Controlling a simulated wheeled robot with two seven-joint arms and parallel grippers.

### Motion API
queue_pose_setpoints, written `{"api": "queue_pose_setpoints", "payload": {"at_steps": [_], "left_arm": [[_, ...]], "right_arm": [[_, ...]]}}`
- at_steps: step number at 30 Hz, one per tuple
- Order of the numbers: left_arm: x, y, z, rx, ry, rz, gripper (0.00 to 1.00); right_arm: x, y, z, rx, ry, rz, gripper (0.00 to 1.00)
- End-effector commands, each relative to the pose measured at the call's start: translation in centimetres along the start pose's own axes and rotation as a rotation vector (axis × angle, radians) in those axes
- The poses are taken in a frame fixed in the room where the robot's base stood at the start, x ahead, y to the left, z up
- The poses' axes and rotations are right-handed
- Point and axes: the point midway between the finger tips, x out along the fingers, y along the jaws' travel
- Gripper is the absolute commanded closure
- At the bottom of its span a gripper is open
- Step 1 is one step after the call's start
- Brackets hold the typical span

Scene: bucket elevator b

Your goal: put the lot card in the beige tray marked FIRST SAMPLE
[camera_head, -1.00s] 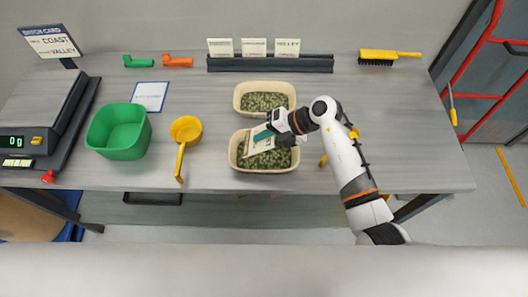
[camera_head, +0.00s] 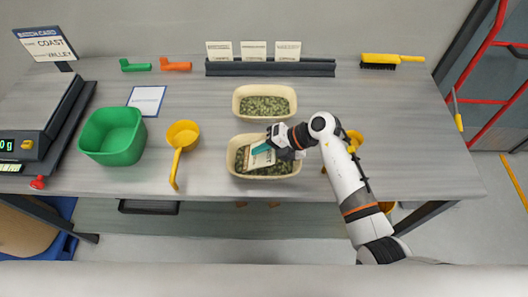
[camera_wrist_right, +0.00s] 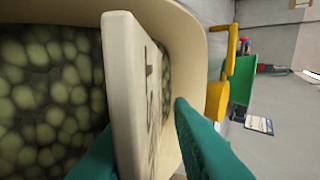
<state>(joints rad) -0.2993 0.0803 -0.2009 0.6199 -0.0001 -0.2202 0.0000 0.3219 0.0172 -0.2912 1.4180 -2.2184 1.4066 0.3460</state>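The lot card (camera_head: 262,160), a pale plate with print, stands tilted inside the near beige tray (camera_head: 232,168), above or on its green beans; contact is unclear. My right gripper (camera_head: 264,149) is over this tray with its teal fingers either side of the card. In the right wrist view the card (camera_wrist_right: 122,90) is between the fingers (camera_wrist_right: 150,150), and a gap shows between its printed face and the right finger. A second beige tray (camera_head: 238,103) with beans stands behind. I cannot read a FIRST SAMPLE mark on either tray. My left gripper is out of view.
A green bin (camera_head: 113,137) and yellow scoop (camera_head: 183,134) stand to the left, near a scale (camera_head: 40,125). A dark rack (camera_head: 270,68) with three cards stands at the back. A yellow brush (camera_head: 391,60) lies back right. The right tabletop is mostly clear.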

Motion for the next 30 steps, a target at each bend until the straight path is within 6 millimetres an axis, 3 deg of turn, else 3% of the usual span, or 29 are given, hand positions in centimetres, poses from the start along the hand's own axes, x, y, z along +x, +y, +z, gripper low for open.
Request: {"api": "queue_pose_setpoints", "payload": {"at_steps": [5, 21, 30], "left_arm": [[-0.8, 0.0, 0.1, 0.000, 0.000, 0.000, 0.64], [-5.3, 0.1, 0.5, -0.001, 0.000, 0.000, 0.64], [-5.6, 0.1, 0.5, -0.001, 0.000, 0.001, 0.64]], "right_arm": [[-1.0, -0.1, 0.0, 0.000, 0.001, 0.003, 0.81], [-7.3, -0.2, 0.0, 0.001, 0.000, 0.003, 0.81], [-8.0, 0.0, 0.0, 0.000, -0.001, 0.000, 0.81]]}}
